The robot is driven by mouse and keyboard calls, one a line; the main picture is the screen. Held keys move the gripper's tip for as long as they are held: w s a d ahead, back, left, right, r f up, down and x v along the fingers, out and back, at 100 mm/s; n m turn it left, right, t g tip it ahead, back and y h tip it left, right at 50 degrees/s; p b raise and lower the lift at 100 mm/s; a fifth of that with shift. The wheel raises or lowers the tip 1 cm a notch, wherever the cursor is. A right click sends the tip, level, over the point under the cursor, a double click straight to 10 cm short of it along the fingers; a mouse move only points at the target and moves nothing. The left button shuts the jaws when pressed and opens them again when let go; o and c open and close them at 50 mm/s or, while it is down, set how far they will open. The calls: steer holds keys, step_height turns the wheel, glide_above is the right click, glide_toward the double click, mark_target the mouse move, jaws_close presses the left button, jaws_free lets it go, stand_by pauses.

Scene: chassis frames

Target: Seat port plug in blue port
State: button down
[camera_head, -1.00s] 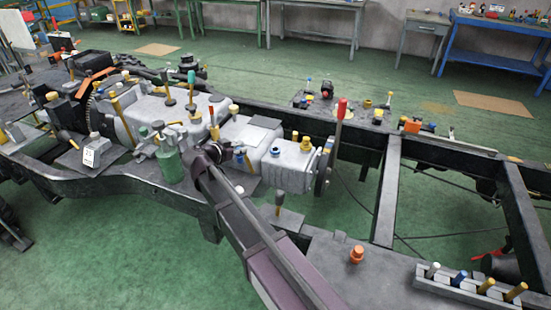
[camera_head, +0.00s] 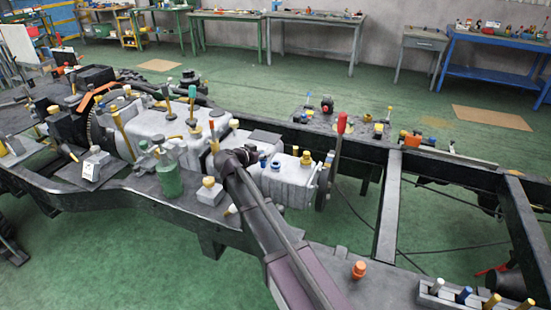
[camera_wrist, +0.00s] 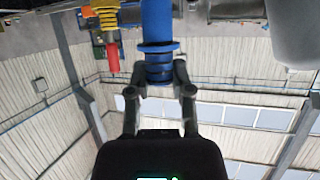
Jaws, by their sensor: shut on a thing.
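In the wrist view my gripper (camera_wrist: 160,72) is shut on a blue plug (camera_wrist: 158,25), gripping its ribbed part just below a flange. The plug's smooth shaft runs up out of the top of the picture. In the head view two small blue fittings (camera_head: 276,165) stand on top of the pale grey gearbox (camera_head: 291,183). My dark arm reaches in just left of them. My gripper and the plug are hidden there. I cannot tell which fitting is the blue port, or whether the plug touches it.
A red-handled lever (camera_head: 341,124) and yellow caps (camera_head: 306,158) stand right of the blue fittings. A green bottle (camera_head: 169,175) stands left of my arm. An orange knob (camera_head: 358,270) and a rack of pegs (camera_head: 462,300) are in front. The wrist view shows a red-tipped part (camera_wrist: 112,60) nearby.

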steer(key=w+d, duration=0.2)
steer(key=d, duration=0.1)
steer(key=w+d, duration=0.1)
steer(key=w, duration=0.1)
steer(key=shift+d+f, duration=0.25)
steer(key=shift+f, duration=0.05)
steer(key=shift+f+b, duration=1.8)
steer(key=shift+b, duration=0.2)
steer(key=shift+f, duration=0.15)
steer(key=c, duration=0.5)
jaws_free()
steer(key=shift+c, duration=0.2)
steer(key=shift+r, duration=0.25)
steer(key=shift+s+a+r, duration=0.1)
steer(key=shift+s, duration=0.05)
steer(key=p+v, duration=0.4)
steer(key=v, duration=0.7)
steer(key=shift+s+a+p, duration=0.15)
steer(key=shift+s+p, duration=0.05)
steer(key=shift+p, duration=0.1)
